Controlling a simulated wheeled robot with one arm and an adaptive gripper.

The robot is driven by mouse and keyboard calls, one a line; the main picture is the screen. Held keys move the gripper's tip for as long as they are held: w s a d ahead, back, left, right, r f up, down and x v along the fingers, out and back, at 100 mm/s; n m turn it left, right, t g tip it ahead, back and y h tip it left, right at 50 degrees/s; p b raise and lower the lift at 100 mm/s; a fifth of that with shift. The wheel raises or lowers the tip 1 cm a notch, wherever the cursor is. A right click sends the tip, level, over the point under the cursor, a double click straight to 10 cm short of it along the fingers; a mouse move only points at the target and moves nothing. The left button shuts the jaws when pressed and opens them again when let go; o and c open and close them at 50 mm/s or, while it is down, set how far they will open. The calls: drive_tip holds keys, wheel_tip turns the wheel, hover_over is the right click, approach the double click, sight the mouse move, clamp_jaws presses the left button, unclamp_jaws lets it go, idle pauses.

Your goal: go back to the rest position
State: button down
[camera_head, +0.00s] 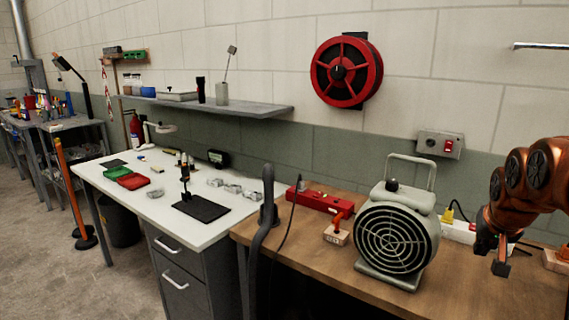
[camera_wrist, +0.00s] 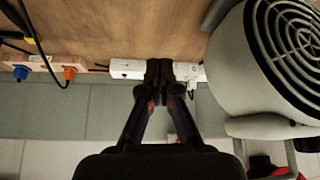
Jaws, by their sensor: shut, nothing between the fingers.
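My orange arm comes in from the right in the head view. My gripper (camera_head: 499,256) hangs at its end, above the right part of the wooden bench (camera_head: 335,287) and to the right of a grey-green fan heater (camera_head: 397,235). In the wrist view the dark fingers of my gripper (camera_wrist: 166,75) meet at their tips, shut with nothing held. The white power strip (camera_wrist: 125,69) lies behind the fingertips. The fan heater also shows at the right of the wrist view (camera_wrist: 225,85).
A red tool case (camera_head: 318,198) and a thick grey hose (camera_head: 266,215) stand left of the heater. A white table (camera_head: 160,207) with trays and small parts is further left. A wall box with a red switch (camera_head: 440,144) and a red reel (camera_head: 346,71) hang above.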

drive_tip(key=s+a+f+n+g+y+p, duration=0.1)
drive_tip(key=s+a+f+n+g+p, duration=0.15)
drive_tip(key=s+a, duration=0.75)
drive_tip(key=s+a+f+n+g+y+p, duration=0.15)
drive_tip(key=s+a+p, duration=0.25)
drive_tip(key=s+a, duration=0.55)
drive_tip(key=s+a+n+g+p, duration=0.1)
drive_tip(key=s+a+g, duration=0.2)
drive_tip(key=s+a, duration=0.3)
drive_tip(key=s, duration=0.4)
drive_tip(key=shift+s+a+f+p, duration=0.15)
drive_tip(key=shift+s+f+p, duration=0.05)
drive_tip(key=shift+f+p, duration=0.2)
drive_tip(key=shift+y, duration=0.25)
